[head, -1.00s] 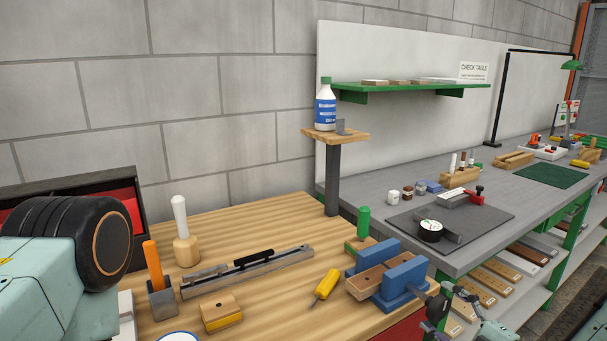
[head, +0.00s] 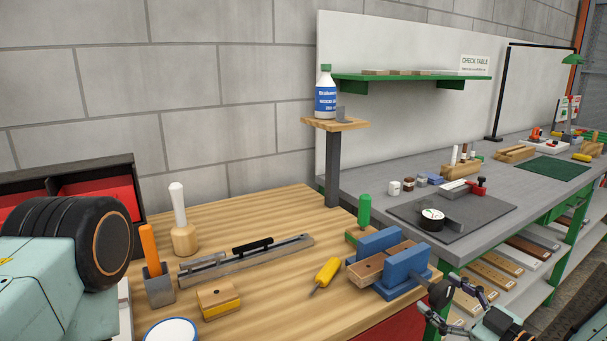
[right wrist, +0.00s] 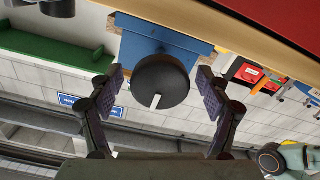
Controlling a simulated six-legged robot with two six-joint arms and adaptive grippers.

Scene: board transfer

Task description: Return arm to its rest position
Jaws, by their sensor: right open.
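My right gripper (head: 446,300) is at the lower right in the head view, beside the table's right edge. It is open and empty. In the right wrist view its two dark fingers (right wrist: 160,92) stand apart on either side of a round black knob (right wrist: 162,80), without visible contact. The knob (head: 440,293) belongs to the blue vise (head: 405,284) on the wooden table. A wooden block with holes (head: 368,268) sits between the vise jaws. My left gripper is not in view.
A bottle (head: 325,95) stands on a raised wooden stand (head: 345,124). The grey table (head: 380,165) lies behind right.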

